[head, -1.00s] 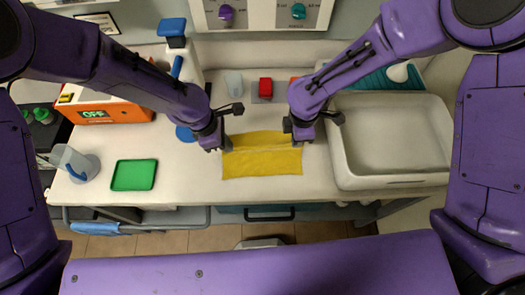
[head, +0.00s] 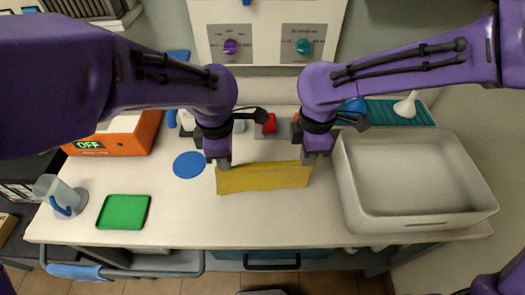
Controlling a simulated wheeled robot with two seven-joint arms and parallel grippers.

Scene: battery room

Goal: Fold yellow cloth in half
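The yellow cloth (head: 263,178) shows in the head view as a narrow, slightly slanted strip on the white worktop, in the middle. My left gripper (head: 223,162) is at its far left corner and appears shut on it. My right gripper (head: 308,159) is at its far right corner and also appears shut on it. The cloth's far edge runs between the two grippers. The fingertips are small and partly hidden by the wrists, and I cannot tell how the layers lie underneath.
A white basin (head: 415,221) stands to the right, close to my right gripper. A blue disc (head: 188,165), a green tray (head: 123,212) and a clear jug (head: 58,195) are on the left. A red block (head: 269,124) is behind the cloth. The worktop in front of it is clear.

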